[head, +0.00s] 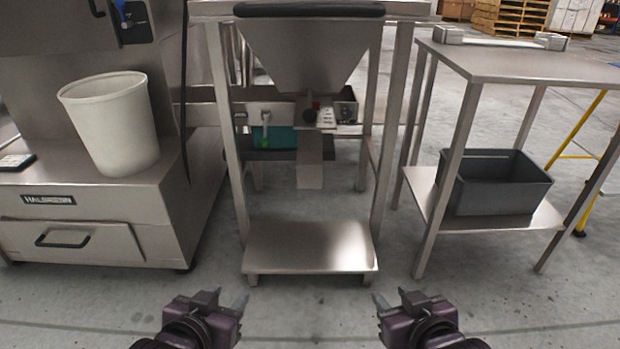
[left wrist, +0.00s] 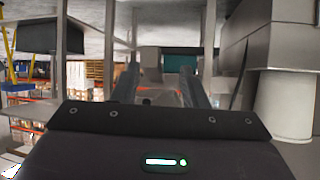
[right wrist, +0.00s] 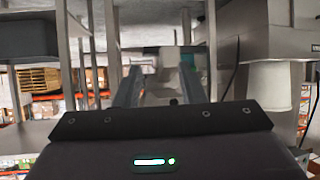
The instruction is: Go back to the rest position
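My left gripper (head: 228,302) is low in the head view, in front of the hopper stand and above the floor. Its fingers are apart and nothing is between them, as the left wrist view (left wrist: 160,88) also shows. My right gripper (head: 392,302) is level with it on the right. Its fingers also stand apart and empty in the right wrist view (right wrist: 158,88). Neither gripper touches anything in view.
A steel hopper (head: 308,50) on a stand with a low shelf (head: 310,246) is ahead. A white bin (head: 112,125) stands on the machine base (head: 90,215) at left. A steel table (head: 530,66) with a grey tub (head: 492,183) below is at right. The near floor is clear.

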